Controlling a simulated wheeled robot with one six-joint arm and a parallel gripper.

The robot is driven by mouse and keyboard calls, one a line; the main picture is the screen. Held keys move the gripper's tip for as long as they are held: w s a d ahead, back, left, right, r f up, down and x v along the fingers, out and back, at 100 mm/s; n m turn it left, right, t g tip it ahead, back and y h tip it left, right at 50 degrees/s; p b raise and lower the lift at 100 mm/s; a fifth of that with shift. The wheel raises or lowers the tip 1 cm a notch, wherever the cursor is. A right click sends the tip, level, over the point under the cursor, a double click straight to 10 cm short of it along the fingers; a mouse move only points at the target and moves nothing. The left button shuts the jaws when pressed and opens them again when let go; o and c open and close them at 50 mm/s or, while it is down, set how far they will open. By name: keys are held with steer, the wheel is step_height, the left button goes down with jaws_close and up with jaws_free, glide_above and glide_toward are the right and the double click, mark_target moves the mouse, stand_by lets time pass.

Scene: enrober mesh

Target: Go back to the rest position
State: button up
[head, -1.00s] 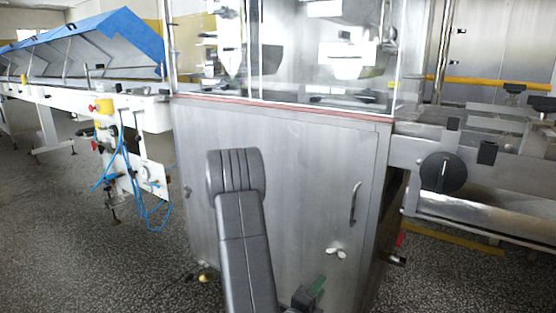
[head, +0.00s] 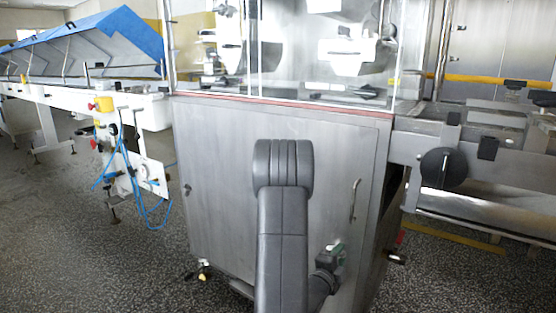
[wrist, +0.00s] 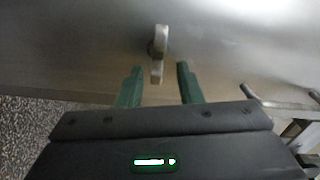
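My gripper (wrist: 160,68) shows in the wrist view with its two green fingers apart and nothing held between them. A pale metal latch (wrist: 160,42) on the steel cabinet face (wrist: 90,45) appears beyond and between the fingertips; I cannot tell how far off it is. In the head view my gripper (head: 330,252) is a small dark and green shape low in front of the cabinet (head: 225,170), right of my forearm. It covers the place of the latch there.
A curved door handle (head: 355,199) is on the cabinet's right side. A conveyor frame with a black knob (head: 443,168) stands at the right. A white conveyor with hanging blue hoses (head: 125,160) stands at the left. Speckled floor (head: 60,230) is open at lower left.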

steer(key=shift+r+n, duration=0.2)
steer(key=shift+n, duration=1.1)
steer(key=shift+a, duration=0.15)
